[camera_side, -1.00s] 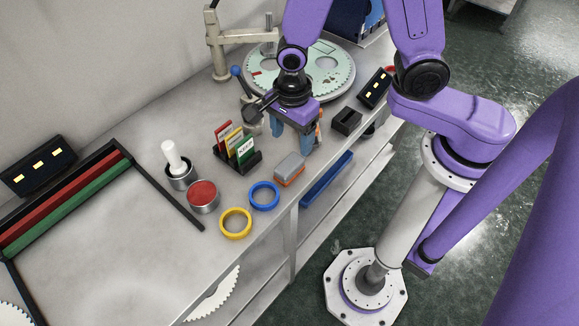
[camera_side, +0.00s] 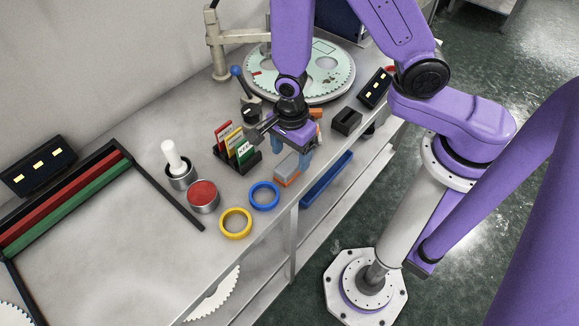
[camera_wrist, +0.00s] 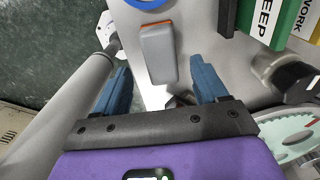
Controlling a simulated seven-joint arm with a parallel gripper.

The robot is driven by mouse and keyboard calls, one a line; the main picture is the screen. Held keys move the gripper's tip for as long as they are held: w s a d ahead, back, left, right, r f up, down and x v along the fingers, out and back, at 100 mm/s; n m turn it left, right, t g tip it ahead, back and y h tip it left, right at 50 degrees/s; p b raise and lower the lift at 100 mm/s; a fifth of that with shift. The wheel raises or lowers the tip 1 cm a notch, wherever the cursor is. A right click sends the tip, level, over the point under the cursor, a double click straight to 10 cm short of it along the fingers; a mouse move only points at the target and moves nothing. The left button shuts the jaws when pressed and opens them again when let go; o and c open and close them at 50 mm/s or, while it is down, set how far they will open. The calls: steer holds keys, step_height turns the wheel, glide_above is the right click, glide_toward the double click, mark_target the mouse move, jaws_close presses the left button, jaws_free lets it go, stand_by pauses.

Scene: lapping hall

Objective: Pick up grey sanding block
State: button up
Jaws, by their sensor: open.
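The grey sanding block (camera_side: 288,165) has an orange base and lies on the bench near its front edge, beside the blue ring. In the wrist view the block (camera_wrist: 157,52) lies beyond the fingertips, roughly centred between their lines. My gripper (camera_side: 291,150) is above the bench just behind the block in the side view, partly overlapping it there. Its blue fingers are spread wide in the wrist view (camera_wrist: 163,82), with nothing between the tips.
A card holder (camera_side: 238,155) with red, yellow and green cards stands left of my gripper. A blue ring (camera_side: 264,196) and a yellow ring (camera_side: 235,223) lie nearby. A black block (camera_side: 346,122) sits to the right. A blue rail (camera_side: 327,179) runs along the front edge.

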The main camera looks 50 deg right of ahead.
mark_target(289, 163)
steer(key=shift+w+a+f, duration=0.1)
steer(key=shift+a+f, duration=0.05)
steer(key=shift+f, duration=2)
steer(key=c, duration=1.1)
